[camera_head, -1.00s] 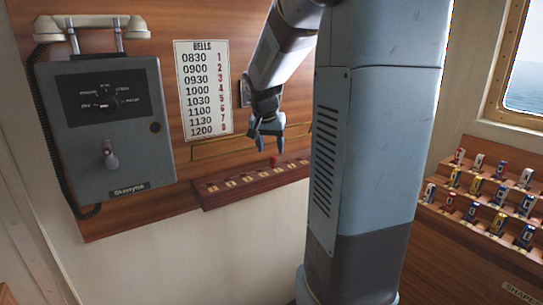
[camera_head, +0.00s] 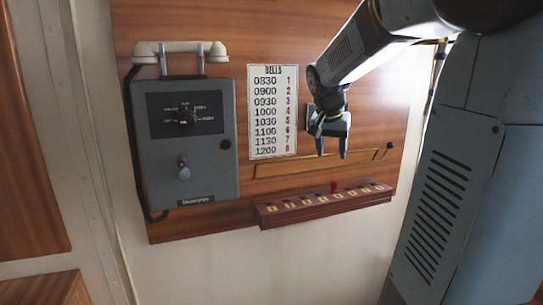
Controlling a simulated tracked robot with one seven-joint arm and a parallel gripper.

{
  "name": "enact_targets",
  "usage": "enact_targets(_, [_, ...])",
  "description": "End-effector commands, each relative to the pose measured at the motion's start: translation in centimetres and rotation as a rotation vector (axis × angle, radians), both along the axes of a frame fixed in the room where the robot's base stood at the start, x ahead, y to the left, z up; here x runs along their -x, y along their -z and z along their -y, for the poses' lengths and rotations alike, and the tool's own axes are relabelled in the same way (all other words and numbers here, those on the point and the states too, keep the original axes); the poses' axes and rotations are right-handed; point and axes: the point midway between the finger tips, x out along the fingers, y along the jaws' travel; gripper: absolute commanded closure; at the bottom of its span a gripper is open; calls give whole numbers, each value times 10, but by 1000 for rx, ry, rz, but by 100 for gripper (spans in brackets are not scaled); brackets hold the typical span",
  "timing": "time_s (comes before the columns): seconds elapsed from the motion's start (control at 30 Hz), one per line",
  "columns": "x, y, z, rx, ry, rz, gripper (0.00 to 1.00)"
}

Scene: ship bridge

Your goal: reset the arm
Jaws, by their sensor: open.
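My gripper (camera_head: 332,150) hangs from my arm in front of the wooden wall panel, fingers pointing down and apart, with nothing between them. It is to the right of the bells chart (camera_head: 273,110) and above the small wooden shelf (camera_head: 300,213). A red peg (camera_head: 334,187) stands on the shelf below the fingertips, apart from them. My arm reaches in from the upper right.
A grey telephone box (camera_head: 186,150) with a white handset (camera_head: 180,48) hangs on the panel at left. A brass rail (camera_head: 300,169) with a dark knob (camera_head: 389,146) runs above the shelf. The white wall below is clear.

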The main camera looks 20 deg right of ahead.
Motion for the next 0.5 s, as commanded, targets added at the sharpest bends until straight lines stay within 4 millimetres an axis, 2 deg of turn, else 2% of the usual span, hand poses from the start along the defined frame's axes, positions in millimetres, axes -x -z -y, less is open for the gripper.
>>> enact_targets(0.13, [4, -1, -3, -2, -14, 2, 44])
enact_targets(0.23, [17, -3, -15, -8, -58, 7, 44])
enact_targets(0.5, [85, -3, -67, -23, -293, 34, 44])
